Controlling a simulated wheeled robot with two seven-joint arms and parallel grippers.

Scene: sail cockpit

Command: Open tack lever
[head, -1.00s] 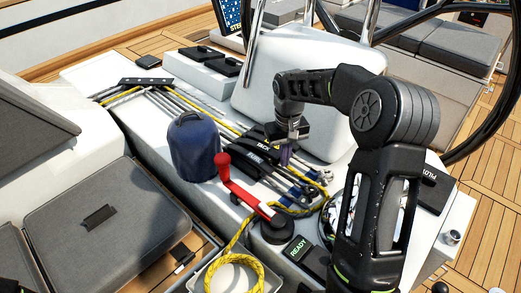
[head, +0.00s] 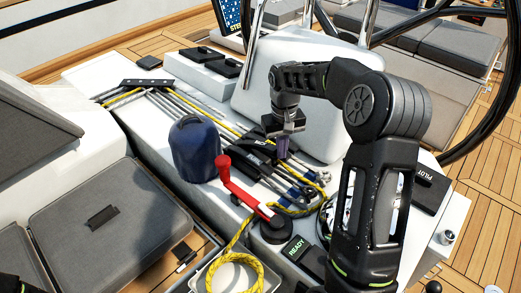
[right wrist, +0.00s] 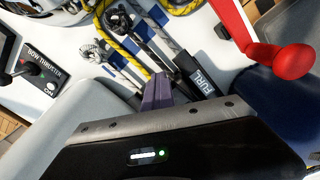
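The bank of black clutch levers (head: 243,160) lies on the white cockpit coaming, with lines running into it. In the right wrist view, a black lever marked FURL (right wrist: 197,78) lies just right of my fingers. I cannot read a TACK label in either view now; my gripper partly covers that area. My right gripper (head: 283,152) points down over the right part of the bank. Its purple fingertips (right wrist: 157,90) look closed together beside the FURL lever, with nothing visible between them. Contact with a lever cannot be told. My left gripper is out of view.
A red-handled winch handle (head: 228,173) and a blue-covered winch (head: 194,148) stand close left of the bank. Yellow rope (head: 238,262) lies coiled in front. A BOW THRUSTER panel (right wrist: 32,70) shows at left in the wrist view. The steering wheel is behind.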

